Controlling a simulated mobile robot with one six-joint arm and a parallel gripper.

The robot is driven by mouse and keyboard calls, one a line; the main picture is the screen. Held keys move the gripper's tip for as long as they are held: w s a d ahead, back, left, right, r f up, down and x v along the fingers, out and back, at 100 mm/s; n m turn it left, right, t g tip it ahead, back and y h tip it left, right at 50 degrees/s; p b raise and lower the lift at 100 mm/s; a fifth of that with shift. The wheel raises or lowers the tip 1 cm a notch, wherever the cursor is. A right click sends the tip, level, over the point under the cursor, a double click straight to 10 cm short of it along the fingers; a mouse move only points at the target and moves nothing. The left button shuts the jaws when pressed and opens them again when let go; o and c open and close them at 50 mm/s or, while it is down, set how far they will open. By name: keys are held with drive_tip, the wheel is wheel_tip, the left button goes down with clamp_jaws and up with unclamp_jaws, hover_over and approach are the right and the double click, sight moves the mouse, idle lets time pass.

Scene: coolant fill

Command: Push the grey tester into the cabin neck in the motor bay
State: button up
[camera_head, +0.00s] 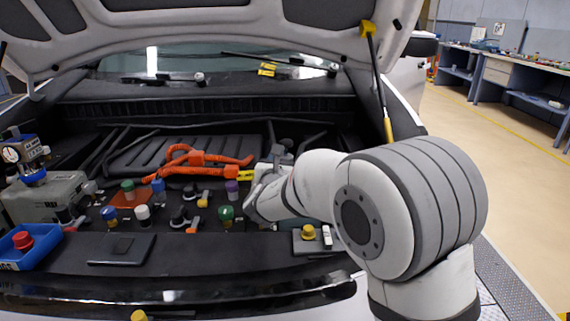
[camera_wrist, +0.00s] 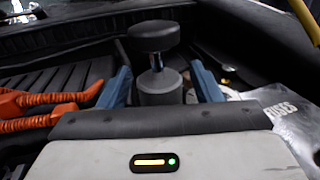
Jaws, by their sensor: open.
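In the wrist view a grey tester (camera_wrist: 158,88) stands upright, with a thin shiny stem and a wide dark grey knob on top. My gripper (camera_wrist: 161,84) is open, with one blue finger on each side of the tester and a gap to each. The tester's lower end and the neck under it are hidden behind my gripper's body, so I cannot tell how deep it sits. In the head view my gripper (camera_head: 266,172) is at the right part of the motor bay (camera_head: 210,243), partly hidden by my arm. The cabin neck cannot be made out.
Orange cables (camera_head: 195,158) lie left of my gripper. Several coloured caps, including a green one (camera_head: 226,213), stand in front. A blue tray (camera_head: 22,250) sits at the far left. A prop (camera_head: 378,85) holds the hood up at the right.

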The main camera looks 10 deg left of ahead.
clamp_jaws()
drive_tip(key=c, duration=0.7)
unclamp_jaws()
drive_tip(key=shift+r, duration=0.1)
drive_tip(key=shift+c, duration=1.2)
drive_tip(key=shift+b, duration=0.3)
drive_tip(key=shift+d+m+h+p, duration=0.1)
drive_tip(key=shift+m+h+p, duration=1.3)
drive_tip(key=shift+h, duration=0.6)
drive_tip(key=shift+s+d+f+m+g+h+p, duration=0.15)
drive_tip(key=shift+m+g+h+p, duration=0.7)
drive_tip(key=shift+h, duration=0.55)
drive_tip(key=shift+d+f+m+g+h+p, duration=0.15)
drive_tip(key=shift+m+g+h+p, duration=0.4)
drive_tip(key=shift+m+h+p, duration=0.65)
drive_tip(key=shift+s+d+r+m+g+h+p, duration=0.1)
drive_tip(key=shift+d+m+g+h+p, duration=0.05)
drive_tip(key=shift+m+g+h+p, duration=1.75)
